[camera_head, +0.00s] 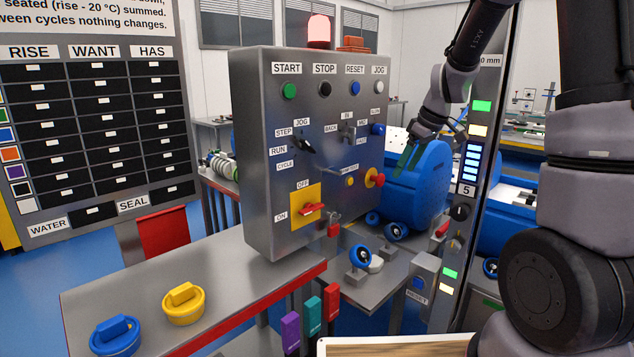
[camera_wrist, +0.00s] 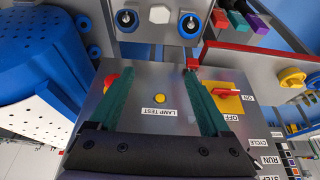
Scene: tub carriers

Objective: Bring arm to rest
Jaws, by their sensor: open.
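My gripper (camera_head: 407,162) hangs from my bent arm at the upper right of the head view, to the right of the grey control panel and in front of a blue rounded tub. In the wrist view, my gripper (camera_wrist: 157,72) shows two green fingers spread wide apart with nothing between them. Beyond the fingers lies the control panel (camera_wrist: 145,75), with a yellow lamp test button (camera_wrist: 160,98) seen between them. The red and yellow switch (camera_wrist: 226,93) is just right of the right finger. A red knob (camera_wrist: 111,81) is partly hidden by the left finger.
The control panel (camera_head: 262,150) stands on a steel bench (camera_head: 235,275) with yellow (camera_head: 184,305) and blue (camera_head: 115,337) caps. The blue tub (camera_head: 425,185) is close to my gripper. A post with lit indicators (camera_head: 472,160) stands between it and my near arm links.

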